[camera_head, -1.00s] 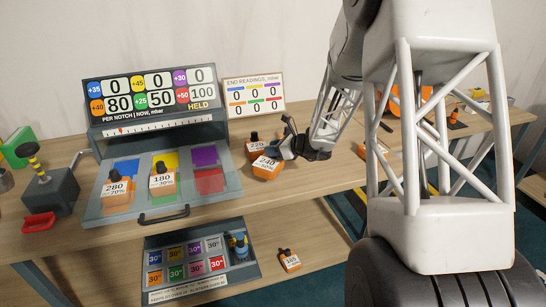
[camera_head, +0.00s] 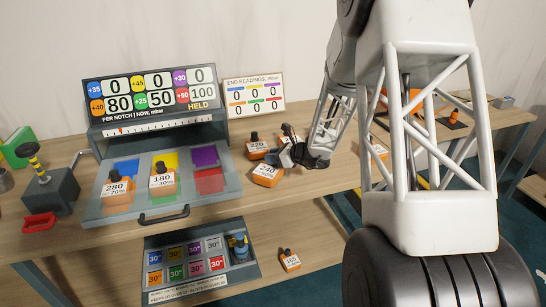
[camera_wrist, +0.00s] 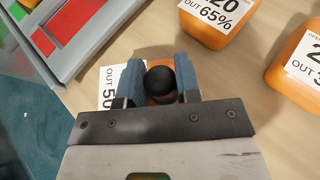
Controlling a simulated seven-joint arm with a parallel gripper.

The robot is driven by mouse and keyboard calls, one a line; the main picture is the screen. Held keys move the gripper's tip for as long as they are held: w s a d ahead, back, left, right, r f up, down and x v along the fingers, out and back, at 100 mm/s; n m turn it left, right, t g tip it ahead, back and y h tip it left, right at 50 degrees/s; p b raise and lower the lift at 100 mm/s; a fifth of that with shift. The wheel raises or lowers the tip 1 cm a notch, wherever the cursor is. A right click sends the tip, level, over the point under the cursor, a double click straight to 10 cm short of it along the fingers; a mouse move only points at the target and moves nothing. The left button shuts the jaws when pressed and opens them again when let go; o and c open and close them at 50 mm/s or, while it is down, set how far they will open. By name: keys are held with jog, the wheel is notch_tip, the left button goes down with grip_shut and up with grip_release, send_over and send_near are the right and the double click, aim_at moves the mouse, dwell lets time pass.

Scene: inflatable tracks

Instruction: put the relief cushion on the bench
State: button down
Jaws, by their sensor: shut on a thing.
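My gripper (camera_head: 287,158) is shut on the black knob of an orange block-like cushion (camera_head: 267,177) labelled 240. The wrist view shows the dark knob (camera_wrist: 162,80) between both blue fingers, with a white label reading "OUT 50" at the left. In the head view this cushion is near the right side of the grey tray; I cannot tell whether it touches the wood. A second orange cushion labelled 220 (camera_head: 258,149) stands behind it. Another cushion shows at the right of the wrist view (camera_wrist: 295,65). The wooden bench (camera_head: 335,180) is under them.
The grey tray (camera_head: 125,211) holds coloured pads and two cushions, 280 (camera_head: 117,190) and 180 (camera_head: 162,181). A readings board (camera_head: 253,95) stands behind. A hand pump (camera_head: 48,190) is at the left. A lower shelf holds a block case (camera_head: 200,290) and a cushion (camera_head: 289,262).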

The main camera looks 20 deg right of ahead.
jog(key=shift+f, duration=0.15)
jog(key=c, duration=0.8)
grip_release()
jog(key=shift+v, duration=6.05)
